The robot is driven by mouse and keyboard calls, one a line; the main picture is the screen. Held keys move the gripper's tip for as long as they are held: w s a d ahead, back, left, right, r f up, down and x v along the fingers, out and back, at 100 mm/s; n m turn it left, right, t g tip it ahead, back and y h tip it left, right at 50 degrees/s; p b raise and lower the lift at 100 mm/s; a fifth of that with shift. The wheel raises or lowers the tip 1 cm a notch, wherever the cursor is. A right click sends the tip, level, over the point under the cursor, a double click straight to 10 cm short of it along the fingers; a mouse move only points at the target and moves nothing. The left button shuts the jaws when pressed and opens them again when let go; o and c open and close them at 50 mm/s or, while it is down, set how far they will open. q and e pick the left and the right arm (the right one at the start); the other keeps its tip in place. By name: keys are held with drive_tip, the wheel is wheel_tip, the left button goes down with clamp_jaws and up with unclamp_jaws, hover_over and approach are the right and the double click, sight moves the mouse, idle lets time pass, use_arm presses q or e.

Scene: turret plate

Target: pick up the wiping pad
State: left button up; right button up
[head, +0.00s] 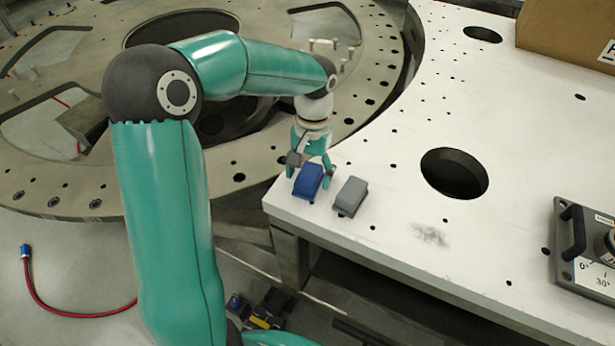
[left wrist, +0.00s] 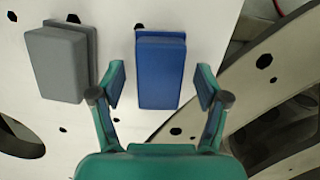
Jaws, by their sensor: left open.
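A blue pad-like block (head: 308,181) lies on the white plate near its left corner. A grey block (head: 350,196) of similar shape lies just to its right. I cannot tell from the pictures which of the two is the wiping pad. My left gripper (head: 310,168) is open, pointing down at the blue block. In the left wrist view the open fingers (left wrist: 160,97) stand on either side of the blue block (left wrist: 160,75), with a gap on both sides. The grey block (left wrist: 60,65) is outside the fingers, close to the left one. My right gripper is not in view.
The white plate (head: 400,190) has round holes and a dark smudge (head: 430,235). A cardboard box (head: 570,35) stands at the back right, and a device with a handle (head: 585,250) at the right. A large ring (head: 225,165) lies beyond the plate's left edge.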

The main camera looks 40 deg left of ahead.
sight(308, 174)
use_arm(q)
drive_tip(key=shift+f, duration=0.1)
drive_tip(key=shift+c, duration=0.2)
drive_tip(key=c, duration=1.2)
wheel_tip(308, 174, up, 20)
drive_tip(key=shift+p, duration=0.4)
drive_tip(key=o, duration=0.4)
drive_tip(key=shift+c, duration=1.4)
drive_tip(key=shift+s, duration=0.1)
